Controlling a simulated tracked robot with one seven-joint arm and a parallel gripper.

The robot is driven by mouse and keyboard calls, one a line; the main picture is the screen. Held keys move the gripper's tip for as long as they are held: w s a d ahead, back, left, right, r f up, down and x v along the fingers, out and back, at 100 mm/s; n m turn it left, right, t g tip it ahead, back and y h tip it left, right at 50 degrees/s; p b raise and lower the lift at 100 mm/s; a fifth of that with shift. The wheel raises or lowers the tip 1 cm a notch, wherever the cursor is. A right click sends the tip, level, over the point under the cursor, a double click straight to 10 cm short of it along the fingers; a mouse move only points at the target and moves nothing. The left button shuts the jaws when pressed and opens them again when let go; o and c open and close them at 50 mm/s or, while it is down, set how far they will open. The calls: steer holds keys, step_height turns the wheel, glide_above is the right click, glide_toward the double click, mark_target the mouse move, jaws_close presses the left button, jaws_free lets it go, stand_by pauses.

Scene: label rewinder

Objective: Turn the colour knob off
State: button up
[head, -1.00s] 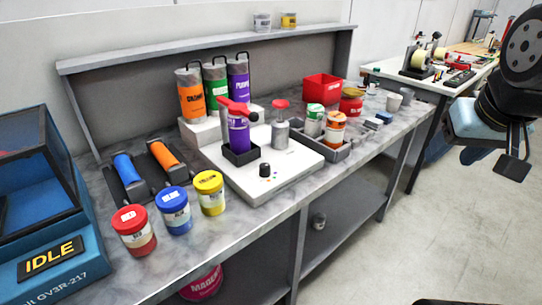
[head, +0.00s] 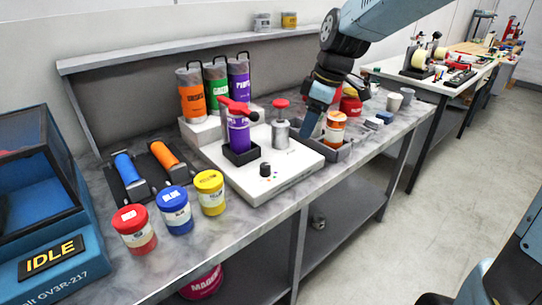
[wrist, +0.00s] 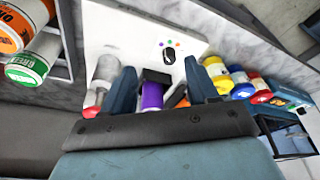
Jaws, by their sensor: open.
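The colour knob (head: 265,169) is a small black dial on the front of the white dispenser base (head: 290,180). In the wrist view the knob (wrist: 169,56) shows as a black dial with coloured dots around it, ahead of and beyond my fingertips. My gripper (wrist: 160,68) is open, with its two blue-grey fingers apart and nothing held. In the head view my gripper (head: 312,122) hangs over the right part of the base, by the grey tray, right of the knob and apart from it. The fingertips are hard to make out there.
A purple bottle (head: 239,130) with a red lever stands in a black holder behind the knob. A silver pump can (head: 281,130) with a red top stands near my gripper. Red, blue and yellow jars (head: 209,193) line the front left. Orange-labelled jar (head: 335,130) sits in the tray.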

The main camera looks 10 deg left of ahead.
mark_target(265, 165)
steer(key=a+f+n, duration=0.1)
steer(key=a+f, duration=0.2)
steer(key=f, duration=0.1)
steer(key=a+f+n+y, duration=0.1)
steer(key=a+f, duration=0.3)
steer(key=f, duration=0.1)
steer(key=w+a+f+n+g, duration=0.1)
steer(key=a+f, duration=0.2)
steer(key=f, duration=0.1)
steer(key=shift+a+f+y, duration=0.3)
steer(key=shift+a+f, duration=0.05)
steer(key=shift+f, duration=0.05)
steer(key=c, duration=1)
